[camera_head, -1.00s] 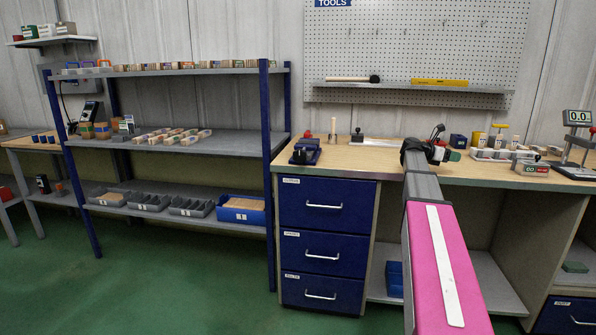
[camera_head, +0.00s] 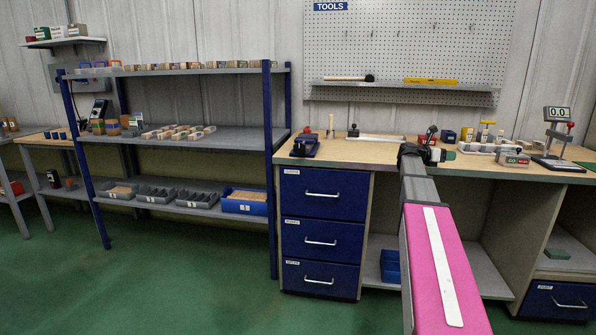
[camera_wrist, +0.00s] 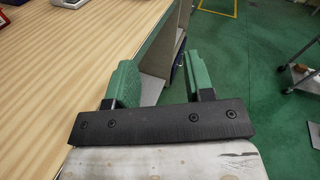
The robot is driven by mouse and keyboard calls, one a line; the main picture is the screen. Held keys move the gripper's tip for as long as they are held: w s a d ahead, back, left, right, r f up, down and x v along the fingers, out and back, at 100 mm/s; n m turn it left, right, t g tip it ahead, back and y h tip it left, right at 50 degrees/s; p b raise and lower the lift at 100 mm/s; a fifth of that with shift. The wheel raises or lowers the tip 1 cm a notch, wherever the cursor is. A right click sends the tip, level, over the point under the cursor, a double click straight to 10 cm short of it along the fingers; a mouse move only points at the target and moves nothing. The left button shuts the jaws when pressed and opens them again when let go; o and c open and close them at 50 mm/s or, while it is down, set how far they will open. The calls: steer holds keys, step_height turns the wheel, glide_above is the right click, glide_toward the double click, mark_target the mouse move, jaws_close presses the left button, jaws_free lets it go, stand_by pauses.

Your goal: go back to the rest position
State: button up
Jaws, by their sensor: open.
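My gripper (camera_wrist: 161,85) shows in the wrist view with its two green fingers apart and nothing between them. It is beside the front edge of the wooden workbench top (camera_wrist: 60,70), with the green floor beyond. In the head view my pink and grey arm reaches forward to the bench, and my gripper (camera_head: 440,154) is small at its far end, near the bench top. Its fingers are too small to read there.
A shelf rack (camera_head: 235,140) with several small boxes and bins stands left. The bench has blue drawers (camera_head: 322,193), a blue tool (camera_head: 305,144) on top and a scale (camera_head: 557,140) at right. A trolley (camera_wrist: 305,75) stands on the floor. Open floor lies in front.

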steer(key=w+a+f+n+t+y, duration=0.2)
steer(key=a+f+n+t+y, duration=0.2)
steer(key=a+n+t, duration=0.45)
steer(key=w+a+f+n+t+y, duration=0.3)
steer(key=a+n+t, duration=0.2)
steer(key=a+n, duration=0.55)
steer(key=s+a+f+n+g+y, duration=0.1)
steer(key=s+a+f+n+y, duration=0.2)
steer(key=a+f+n+y, duration=0.35)
steer(key=s+a+f+n+g+y, duration=0.15)
steer(key=a+f+n+y, duration=0.25)
steer(key=a+f+n, duration=0.5)
steer(key=s+a+f+n+g+y, duration=0.1)
steer(key=s+a+f+n+g, duration=0.1)
steer(key=s+f+n+g, duration=0.25)
steer(key=s+a+f+n+g+y, duration=0.1)
steer(key=s+a+f+n, duration=0.25)
steer(key=s+f, duration=0.3)
steer(key=s+f+n+g+h, duration=0.1)
steer(key=s+f+n+g, duration=0.2)
steer(key=s, duration=0.6)
steer(key=s+f+n+g+h, duration=0.1)
steer(key=s+f+n+g, duration=0.3)
steer(key=s, duration=0.5)
steer(key=shift+s+d+g+h, duration=0.2)
steer(key=shift+g+h, duration=0.15)
steer(key=shift+g, duration=0.2)
